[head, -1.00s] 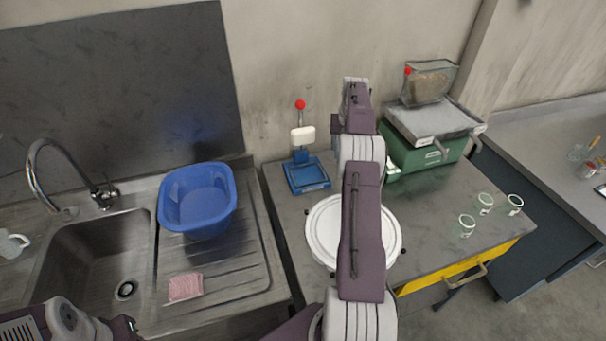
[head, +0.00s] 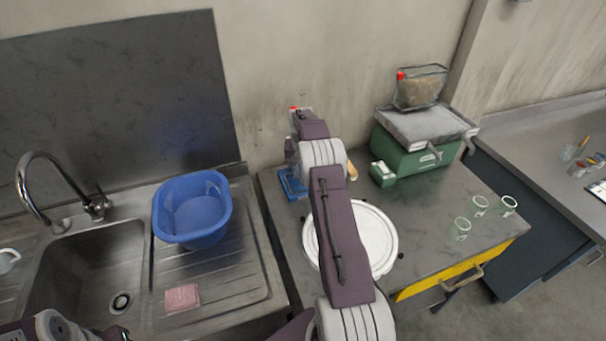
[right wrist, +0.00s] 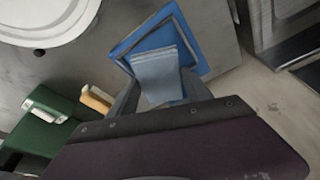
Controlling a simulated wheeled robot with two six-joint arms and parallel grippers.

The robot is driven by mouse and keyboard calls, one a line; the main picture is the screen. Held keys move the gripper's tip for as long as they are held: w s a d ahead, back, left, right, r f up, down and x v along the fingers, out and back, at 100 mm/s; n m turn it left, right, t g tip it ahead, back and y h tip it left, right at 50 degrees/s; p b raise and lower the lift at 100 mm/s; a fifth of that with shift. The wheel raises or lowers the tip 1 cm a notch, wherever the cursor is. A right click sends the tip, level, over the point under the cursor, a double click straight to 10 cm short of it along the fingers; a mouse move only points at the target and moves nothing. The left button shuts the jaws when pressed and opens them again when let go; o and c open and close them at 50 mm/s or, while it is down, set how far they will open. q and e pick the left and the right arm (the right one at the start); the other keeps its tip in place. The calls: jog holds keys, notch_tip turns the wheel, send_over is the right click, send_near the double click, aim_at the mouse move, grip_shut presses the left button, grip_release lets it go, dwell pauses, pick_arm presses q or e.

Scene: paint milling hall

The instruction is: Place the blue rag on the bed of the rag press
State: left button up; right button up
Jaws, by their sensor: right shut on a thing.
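The blue rag (right wrist: 157,68) shows in the right wrist view as a pale blue folded cloth. My right gripper (right wrist: 160,88) is shut on it. The rag is over the blue bed of the rag press (right wrist: 193,45); I cannot tell whether it touches the bed. In the head view, my right arm hides the rag, the gripper fingers and much of the rag press (head: 287,186). Part of the press's blue base shows left of my wrist, with a bit of its red knob above. My left arm shows at the lower left edge; its fingers are out of view.
A white round lid (head: 372,235) lies near the press. A blue basin (head: 192,208) and pink cloth (head: 182,298) are on the sink's drainboard at left.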

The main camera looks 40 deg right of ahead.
notch_tip(320, 180, down, 4)
jog(key=shift+r+p, duration=0.1)
jog(key=shift+p, duration=0.45)
jog(key=shift+f, duration=0.25)
jog(key=o, duration=1.5)
jog(key=shift+r, duration=0.55)
jog(key=b+v, duration=0.1)
jog(key=v, duration=1)
jog(key=shift+s+r+b, duration=0.1)
jog(key=shift+r+b, duration=0.05)
jog(key=shift+b, duration=0.25)
